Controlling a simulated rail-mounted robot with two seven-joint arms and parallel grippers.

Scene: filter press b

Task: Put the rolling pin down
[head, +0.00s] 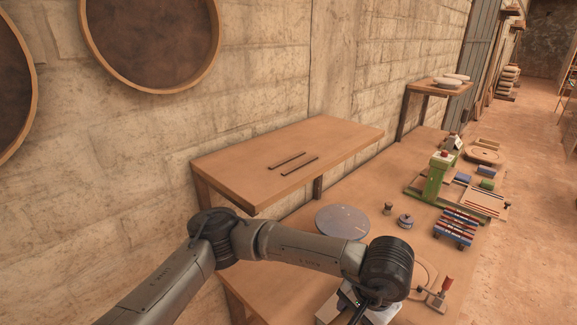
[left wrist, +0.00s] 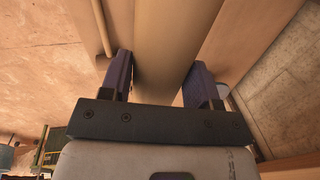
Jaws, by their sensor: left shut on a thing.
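In the left wrist view, the rolling pin (left wrist: 162,50) is a thick, pale tan cylinder running up out of the picture. My left gripper (left wrist: 161,82) is shut on it, with one dark finger on each side. In the head view, my left arm reaches in from the left, low over the front of the bench. There its wrist hides most of the gripper, and I cannot make out the pin. My right gripper is in neither view.
A raised wooden shelf (head: 240,175) by the wall carries two thin dark strips (head: 299,166). Below it, the bench (head: 385,180) holds a grey round disc (head: 342,222), small weights (head: 405,221), a green press (head: 435,178) and a blue-and-red rack (head: 455,228). Much of the shelf top is bare.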

